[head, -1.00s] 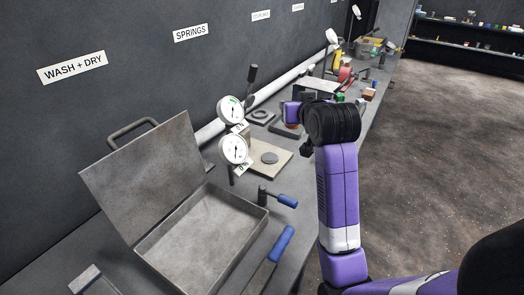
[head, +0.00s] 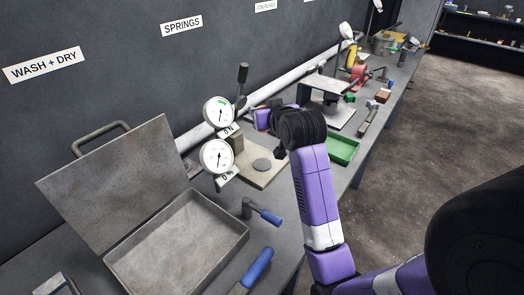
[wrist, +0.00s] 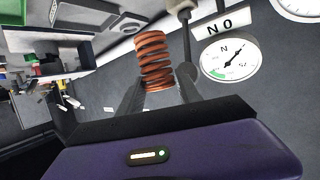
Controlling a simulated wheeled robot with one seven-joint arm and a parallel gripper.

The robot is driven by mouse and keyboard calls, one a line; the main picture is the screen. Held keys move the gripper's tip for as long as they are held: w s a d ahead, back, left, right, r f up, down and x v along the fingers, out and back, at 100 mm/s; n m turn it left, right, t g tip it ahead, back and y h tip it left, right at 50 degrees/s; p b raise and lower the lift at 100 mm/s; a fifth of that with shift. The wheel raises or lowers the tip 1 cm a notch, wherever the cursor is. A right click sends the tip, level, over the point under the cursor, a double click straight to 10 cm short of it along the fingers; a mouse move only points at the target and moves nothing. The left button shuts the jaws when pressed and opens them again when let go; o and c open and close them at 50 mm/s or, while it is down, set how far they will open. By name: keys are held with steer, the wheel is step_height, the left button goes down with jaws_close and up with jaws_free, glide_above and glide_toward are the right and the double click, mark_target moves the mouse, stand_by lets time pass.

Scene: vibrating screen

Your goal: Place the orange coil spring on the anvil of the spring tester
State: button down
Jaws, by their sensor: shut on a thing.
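The orange coil spring (wrist: 154,60) stands out between the fingers of my gripper (wrist: 158,88) in the wrist view, and the gripper is shut on it. In the head view my purple gripper (head: 264,119) is behind the spring tester's base plate (head: 247,174); its fingers and the spring cannot be made out there. The anvil (head: 262,165), a grey disc, lies bare on the plate. Two round white dials (head: 218,112) stand at the plate's left. A dial (wrist: 230,58) also shows beside the spring in the wrist view.
An open grey metal box (head: 178,245) with a raised lid stands at the front left. Blue-handled tools (head: 258,266) lie right of it. A green tray (head: 342,150) and a grey stand (head: 334,88) are beyond my arm. A black lever (head: 243,73) rises behind the dials.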

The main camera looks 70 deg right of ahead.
step_height(320, 180, down, 14)
stand_by(0.5)
steer(key=shift+f, duration=0.1)
steer(key=c, duration=0.8)
jaws_free()
steer(key=shift+r, duration=0.2)
steer(key=b+v, duration=0.1)
steer(key=v, duration=1.1)
steer(key=shift+f, duration=0.1)
